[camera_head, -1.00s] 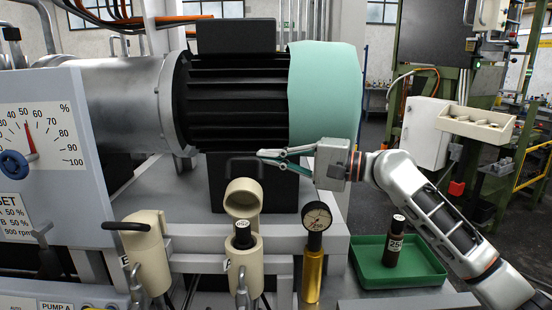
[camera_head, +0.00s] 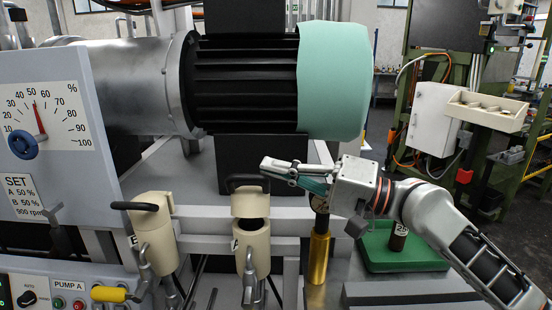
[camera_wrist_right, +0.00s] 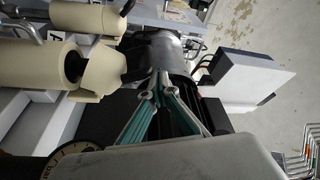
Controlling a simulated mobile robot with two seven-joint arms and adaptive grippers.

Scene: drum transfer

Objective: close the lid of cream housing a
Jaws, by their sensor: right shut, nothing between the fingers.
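Cream housing A (camera_head: 256,250) stands in the middle front in the head view. Its cream lid (camera_head: 250,204), with a dark handle (camera_head: 245,181), is tilted partly down over the body, with a dark opening between them. The wrist view also shows the lid (camera_wrist_right: 104,73) and the body (camera_wrist_right: 40,78). My right gripper (camera_head: 266,166) is shut and empty, its tips close to the handle at its right side. I cannot tell whether they touch. The fingers also show in the wrist view (camera_wrist_right: 151,88). My left gripper is out of view.
Cream housing B (camera_head: 156,240) with its lid down stands to the left. The gauge's brass stem (camera_head: 318,256) is just right of housing A, partly behind my gripper. A green tray (camera_head: 400,258) holds a dark cartridge (camera_head: 397,236). A large motor (camera_head: 245,85) is behind.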

